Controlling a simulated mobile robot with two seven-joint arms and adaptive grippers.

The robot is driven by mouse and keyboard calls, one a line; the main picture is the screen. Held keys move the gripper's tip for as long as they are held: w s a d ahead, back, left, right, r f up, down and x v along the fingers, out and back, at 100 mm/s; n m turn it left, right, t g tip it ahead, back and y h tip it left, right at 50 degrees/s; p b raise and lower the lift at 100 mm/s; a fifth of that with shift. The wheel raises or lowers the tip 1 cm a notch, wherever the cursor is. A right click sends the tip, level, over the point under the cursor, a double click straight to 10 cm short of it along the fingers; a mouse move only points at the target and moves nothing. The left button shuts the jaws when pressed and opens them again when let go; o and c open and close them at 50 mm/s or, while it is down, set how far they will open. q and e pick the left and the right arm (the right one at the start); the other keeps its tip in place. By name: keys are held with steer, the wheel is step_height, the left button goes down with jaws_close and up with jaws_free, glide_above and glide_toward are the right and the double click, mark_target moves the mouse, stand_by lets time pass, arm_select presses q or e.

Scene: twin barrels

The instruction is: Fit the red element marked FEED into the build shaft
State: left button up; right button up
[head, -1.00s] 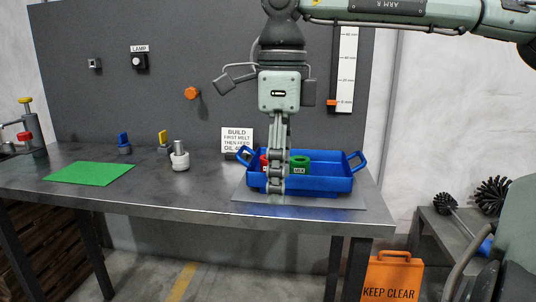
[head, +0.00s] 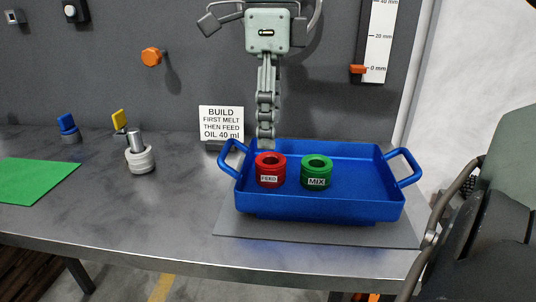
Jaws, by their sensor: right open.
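The red element marked FEED (head: 270,171) stands upright in the left part of the blue tray (head: 370,208). The green element marked MIX (head: 316,173) stands just to its right. My right gripper (head: 266,143) points down with its fingertips close over the red element's top. It is open, seen edge-on, and holds nothing; whether its tips touch the element I cannot tell. A grey metal shaft (head: 137,140) stands on the table to the left, with pale ring-like parts (head: 140,160) around its lower part. My left gripper is not in view.
Blue (head: 67,124) and yellow (head: 120,120) handled valves stand behind the shaft. A green mat (head: 35,183) lies at left. Table between shaft and tray is clear.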

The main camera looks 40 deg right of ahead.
mark_target(268, 161)
steer(key=shift+w+f, duration=0.2)
steer(key=shift+f, duration=3.65)
steer(key=shift+r, duration=0.1)
jaws_close()
